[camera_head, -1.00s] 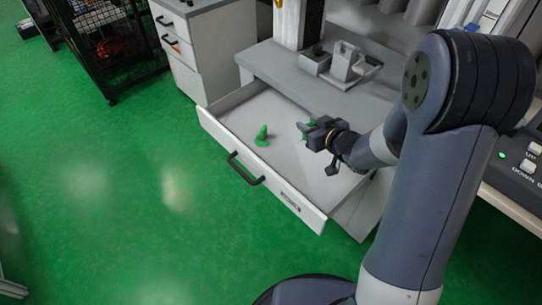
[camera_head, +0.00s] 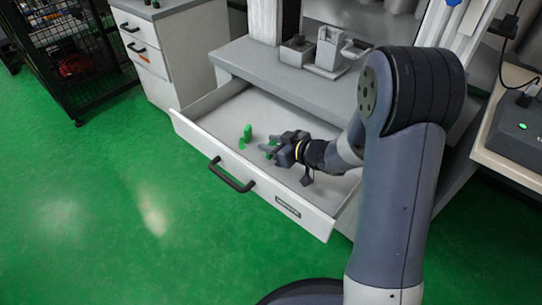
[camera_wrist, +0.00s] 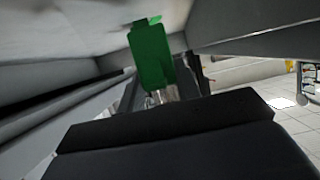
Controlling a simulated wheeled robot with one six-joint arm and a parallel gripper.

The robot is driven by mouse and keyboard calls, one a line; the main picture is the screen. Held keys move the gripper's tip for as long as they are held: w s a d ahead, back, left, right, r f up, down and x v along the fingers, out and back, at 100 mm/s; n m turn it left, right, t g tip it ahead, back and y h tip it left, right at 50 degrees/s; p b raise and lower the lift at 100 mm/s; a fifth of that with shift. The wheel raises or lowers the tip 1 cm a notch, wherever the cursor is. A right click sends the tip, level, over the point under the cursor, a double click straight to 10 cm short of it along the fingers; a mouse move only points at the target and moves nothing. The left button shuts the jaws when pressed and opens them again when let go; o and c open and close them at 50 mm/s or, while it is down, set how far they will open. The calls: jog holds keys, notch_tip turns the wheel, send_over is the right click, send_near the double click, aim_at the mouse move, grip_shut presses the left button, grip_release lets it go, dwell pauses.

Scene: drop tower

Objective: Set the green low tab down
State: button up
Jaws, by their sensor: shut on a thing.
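The green low tab (camera_wrist: 151,54) is a flat green piece gripped at the fingertips in the wrist view. In the head view only a little green of the tab (camera_head: 267,148) shows at the fingers. My gripper (camera_head: 275,148) is shut on it, over the open drawer (camera_head: 195,131). I cannot tell whether the tab touches the drawer floor. Another green piece (camera_head: 246,134), upright with a wider base, stands in the drawer just left of my gripper.
The grey worktop (camera_head: 290,83) with a metal fixture (camera_head: 329,55) lies behind the drawer. The drawer's front has a black handle (camera_head: 231,175). Its floor looks bare around the green pieces. A white cabinet (camera_head: 170,50) stands at the back left.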

notch_tip(320, 180, down, 4)
jog(key=shift+r+b, duration=0.1)
jog(key=shift+b, duration=0.8)
jog(key=shift+r, duration=0.1)
jog(key=o, duration=0.5)
jog(key=shift+f, duration=0.2)
jog(key=o, duration=0.5)
jog(key=shift+c, duration=0.2)
jog(key=shift+r, duration=0.1)
jog(key=shift+d+r, duration=0.15)
jog(key=shift+r, duration=0.1)
jog(key=p+v, duration=0.3)
jog(key=v, duration=0.4)
jog(key=shift+s, duration=0.15)
